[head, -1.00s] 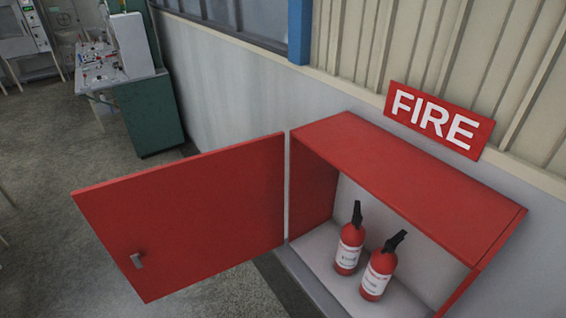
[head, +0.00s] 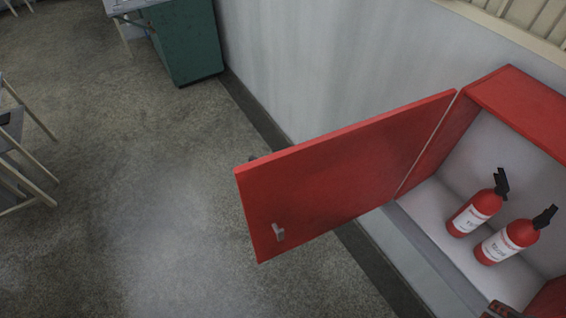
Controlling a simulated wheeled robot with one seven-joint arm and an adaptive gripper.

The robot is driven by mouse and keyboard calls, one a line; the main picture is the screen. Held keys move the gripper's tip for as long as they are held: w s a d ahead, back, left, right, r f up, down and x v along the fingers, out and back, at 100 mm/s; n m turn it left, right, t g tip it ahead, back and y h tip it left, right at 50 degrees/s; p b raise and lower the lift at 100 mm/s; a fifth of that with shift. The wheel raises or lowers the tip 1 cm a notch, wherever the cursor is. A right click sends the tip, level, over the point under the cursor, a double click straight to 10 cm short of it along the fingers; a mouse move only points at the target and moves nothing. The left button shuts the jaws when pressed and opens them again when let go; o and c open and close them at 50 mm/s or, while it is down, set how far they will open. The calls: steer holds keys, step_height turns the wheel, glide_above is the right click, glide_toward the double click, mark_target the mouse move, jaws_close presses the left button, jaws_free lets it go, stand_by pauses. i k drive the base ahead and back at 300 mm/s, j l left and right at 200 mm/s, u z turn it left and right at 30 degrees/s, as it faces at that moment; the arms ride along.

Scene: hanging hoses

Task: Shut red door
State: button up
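The red door (head: 345,175) stands open, swung out to the left of the red cabinet (head: 515,105). Its hinge edge meets the cabinet's left side. A small grey handle (head: 279,233) sits near the door's free lower left corner, on the face turned to me. A small dark bit shows behind the door's top left edge. Two red fire extinguishers (head: 474,213) (head: 507,242) with black tops stand inside the cabinet. The cabinet's right part is cut off by the picture edge. I cannot make out my gripper in the head view.
The grey floor (head: 150,220) left of the door is open and clear. A green cabinet (head: 185,45) stands against the wall at the top. Pale metal frame legs (head: 25,150) stand at the left edge. A small dark piece at the bottom right is unclear.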

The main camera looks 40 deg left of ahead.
mark_target(310, 189)
steer(key=k+j, duration=0.15)
steer(key=j, duration=0.3)
steer(key=k+j+z, duration=0.15)
steer(key=j, duration=0.3)
steer(key=k+j, duration=0.15)
steer(key=j, duration=0.3)
steer(key=k+j+z, duration=0.15)
steer(key=j, duration=0.25)
steer(key=k+j, duration=0.2)
steer(key=j, duration=0.2)
steer(key=k+j+z, duration=0.15)
steer(key=j, duration=0.3)
steer(key=k+j+u, duration=0.1)
steer(key=u, duration=0.15)
steer(key=j+u, duration=0.3)
steer(key=k+l, duration=0.05)
